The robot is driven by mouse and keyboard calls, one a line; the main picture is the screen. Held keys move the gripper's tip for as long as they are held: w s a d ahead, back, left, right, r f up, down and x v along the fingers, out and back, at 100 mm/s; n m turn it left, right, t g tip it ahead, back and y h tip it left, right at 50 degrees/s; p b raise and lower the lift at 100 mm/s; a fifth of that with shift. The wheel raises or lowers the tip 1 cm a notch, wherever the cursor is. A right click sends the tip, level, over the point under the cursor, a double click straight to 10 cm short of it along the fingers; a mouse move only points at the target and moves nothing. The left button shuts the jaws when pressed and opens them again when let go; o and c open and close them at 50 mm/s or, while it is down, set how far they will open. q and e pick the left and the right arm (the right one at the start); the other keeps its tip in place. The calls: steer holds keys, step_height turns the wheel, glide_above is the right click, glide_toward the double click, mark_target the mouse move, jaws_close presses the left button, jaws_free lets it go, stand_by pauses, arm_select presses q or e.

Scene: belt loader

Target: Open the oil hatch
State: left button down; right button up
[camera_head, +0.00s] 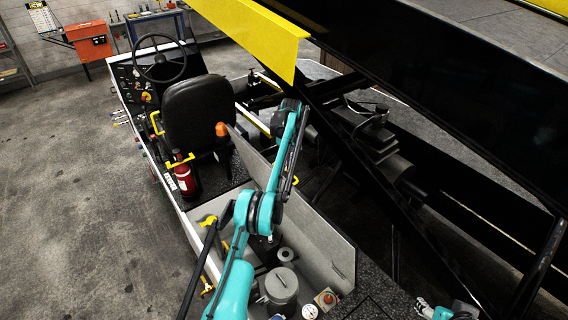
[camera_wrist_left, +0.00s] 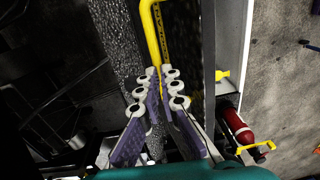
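The oil hatch lid (camera_head: 318,236) is a grey panel tilted up in the head view, leaving the compartment below it uncovered. A yellow handle (camera_wrist_left: 153,32) lies on its dark speckled side, which faces away in the head view. My left gripper (camera_head: 289,184) reaches down behind the lid, mostly hidden by the arm and the lid. In the left wrist view the fingertips (camera_wrist_left: 164,75) come close together, with the yellow handle between them. My right gripper (camera_head: 424,305) is at the bottom edge, partly cut off, away from the hatch; its fingers are unclear.
The open compartment holds a grey canister (camera_head: 281,288) and caps. A black seat (camera_head: 198,112), a red fire extinguisher (camera_head: 185,178) and a steering wheel (camera_head: 158,60) stand beyond. The dark conveyor frame (camera_head: 395,180) crowds the right. Free floor (camera_head: 75,190) lies to the left.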

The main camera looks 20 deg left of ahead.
arm_select(q)
steer(key=shift+w+d+f, duration=0.25)
steer(key=shift+d+f, duration=0.5)
steer(key=shift+f, duration=0.05)
arm_select(e)
steer(key=shift+f, duration=0.15)
arm_select(q)
steer(key=c, duration=1.8)
jaws_free()
steer(key=shift+o, duration=1)
steer(key=shift+w+f, duration=0.2)
steer(key=shift+w, duration=0.05)
steer(key=shift+w+a, duration=0.1)
steer(key=shift+w, duration=0.3)
arm_select(e)
steer(key=shift+w+f, duration=0.1)
steer(key=shift+w, duration=0.65)
arm_select(q)
steer(key=shift+a, duration=0.1)
arm_select(e)
steer(key=shift+f, duration=0.1)
